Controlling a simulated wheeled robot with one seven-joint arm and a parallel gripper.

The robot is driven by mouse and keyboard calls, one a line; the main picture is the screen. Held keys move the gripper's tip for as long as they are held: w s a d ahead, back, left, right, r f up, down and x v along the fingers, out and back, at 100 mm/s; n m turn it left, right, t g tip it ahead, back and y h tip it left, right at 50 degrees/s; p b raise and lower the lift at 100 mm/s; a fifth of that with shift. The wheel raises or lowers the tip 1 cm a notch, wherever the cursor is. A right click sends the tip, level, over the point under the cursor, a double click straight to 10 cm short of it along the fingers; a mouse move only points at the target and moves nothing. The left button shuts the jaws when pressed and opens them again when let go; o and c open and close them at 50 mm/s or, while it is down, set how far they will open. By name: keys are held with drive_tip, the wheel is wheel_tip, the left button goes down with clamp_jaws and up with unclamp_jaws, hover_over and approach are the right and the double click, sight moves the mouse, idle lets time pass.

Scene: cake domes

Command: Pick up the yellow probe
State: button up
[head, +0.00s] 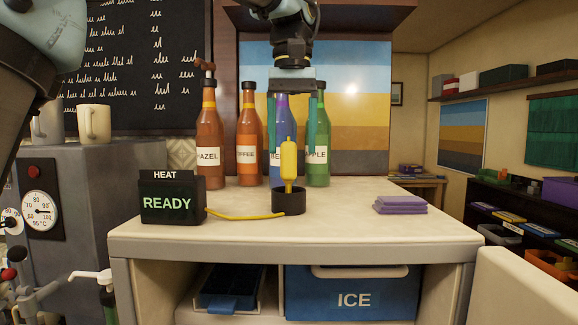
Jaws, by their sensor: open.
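The yellow probe (289,162) stands upright in a round black holder (289,203) on the light counter. A yellow cable (243,216) runs along the counter from the holder to a black box (172,197) that reads "HEAT" and "READY". My gripper (294,128) points down above the probe, its two teal fingers apart, one to each side of the probe's upper end. The gripper is open and holds nothing. I cannot tell from this one view how far in front of or behind the probe the fingers are.
Several syrup bottles (210,138) stand behind the probe, close to the fingers in the picture. Folded purple cloths (400,204) lie on the counter (350,243) at right. A grey machine with a gauge (41,211) is at left. The counter's front area is clear.

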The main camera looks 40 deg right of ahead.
sight(289, 181)
drive_tip(key=shift+a+f+p, duration=0.2)
drive_tip(key=shift+f+p, duration=0.05)
drive_tip(key=shift+f, duration=0.9)
drive_tip(key=shift+a+f+p, duration=0.2)
drive_tip(key=shift+f, duration=0.95)
clamp_jaws()
